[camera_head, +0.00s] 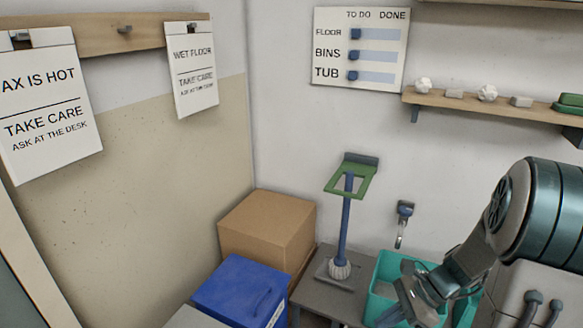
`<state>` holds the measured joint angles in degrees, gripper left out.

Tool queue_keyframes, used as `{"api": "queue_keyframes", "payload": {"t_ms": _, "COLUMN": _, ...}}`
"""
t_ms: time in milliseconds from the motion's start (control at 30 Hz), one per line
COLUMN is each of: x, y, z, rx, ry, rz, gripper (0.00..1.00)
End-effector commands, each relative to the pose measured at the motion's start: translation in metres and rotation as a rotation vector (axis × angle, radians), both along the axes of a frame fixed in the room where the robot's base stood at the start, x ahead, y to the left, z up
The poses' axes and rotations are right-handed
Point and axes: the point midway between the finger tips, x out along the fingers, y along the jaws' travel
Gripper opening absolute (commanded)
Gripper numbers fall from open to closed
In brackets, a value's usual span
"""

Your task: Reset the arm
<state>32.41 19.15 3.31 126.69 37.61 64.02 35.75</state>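My arm comes in from the right edge and reaches down and to the left. My gripper (412,303) is at the lower right, in front of the teal tub (392,262) and overlapping it in the picture. The gripper is small and partly cut off by the bottom edge, so I cannot tell whether its fingers are apart or closed. I see nothing clearly held in it.
A cardboard box (268,225) and a blue bin (240,290) are in the corner. A wooden shelf (490,104) with small items is on the back wall, above my arm.

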Motion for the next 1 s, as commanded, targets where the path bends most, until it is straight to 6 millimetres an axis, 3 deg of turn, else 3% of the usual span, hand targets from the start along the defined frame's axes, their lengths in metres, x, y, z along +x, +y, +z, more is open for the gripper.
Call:
{"api": "queue_keyframes", "payload": {"t_ms": 33, "x": -0.006, "y": 0.009, "z": 0.027, "rx": -0.052, "ry": -0.05, "rz": 0.091, "gripper": 0.0}}
{"api": "queue_keyframes", "payload": {"t_ms": 100, "x": -0.016, "y": 0.018, "z": 0.048, "rx": -0.122, "ry": -0.119, "rz": 0.218, "gripper": 0.0}}
{"api": "queue_keyframes", "payload": {"t_ms": 600, "x": -0.079, "y": 0.053, "z": 0.191, "rx": -0.575, "ry": -0.603, "rz": 1.118, "gripper": 0.0}}
{"api": "queue_keyframes", "payload": {"t_ms": 800, "x": -0.094, "y": 0.056, "z": 0.224, "rx": -0.697, "ry": -0.733, "rz": 1.358, "gripper": 0.0}}
{"api": "queue_keyframes", "payload": {"t_ms": 1000, "x": -0.098, "y": 0.057, "z": 0.232, "rx": -0.737, "ry": -0.773, "rz": 1.44, "gripper": 0.0}}
